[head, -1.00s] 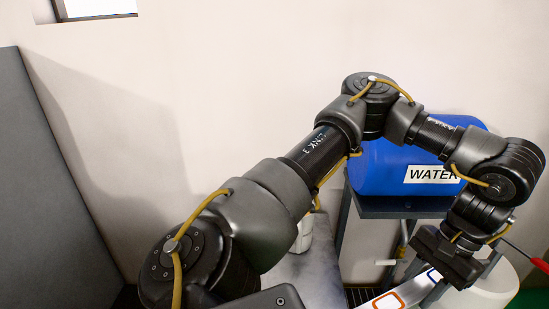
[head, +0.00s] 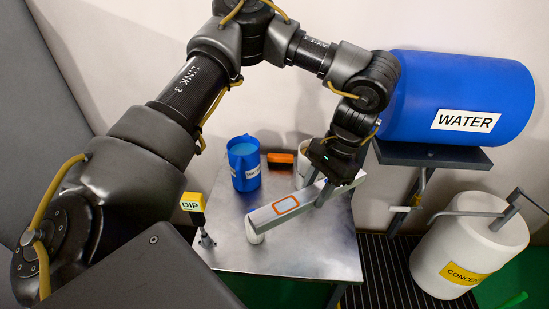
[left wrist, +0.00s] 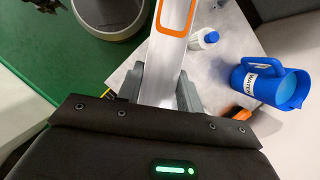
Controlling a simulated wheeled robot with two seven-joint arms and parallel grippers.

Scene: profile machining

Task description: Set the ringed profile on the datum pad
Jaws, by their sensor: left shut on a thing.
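The ringed profile (head: 270,212) is a pale metal bar with an orange rounded outline on its face. In the head view it slants over the metal table, and it also shows in the left wrist view (left wrist: 168,55), running away from me between the fingers. My left gripper (head: 322,190) is shut on its right part. In the left wrist view both fingers (left wrist: 162,92) flank the bar. Whether the bar touches the table is unclear. I cannot make out a datum pad. My right gripper is not in view.
On the metal table (head: 310,250) stand a blue water jug (head: 244,163), an orange-and-black block (head: 280,160) and a small white bottle (head: 253,232), partly behind the bar. A yellow DIP sign (head: 192,202) is at its left edge. A blue water drum (head: 460,90) and white concentrate barrel (head: 455,250) stand right.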

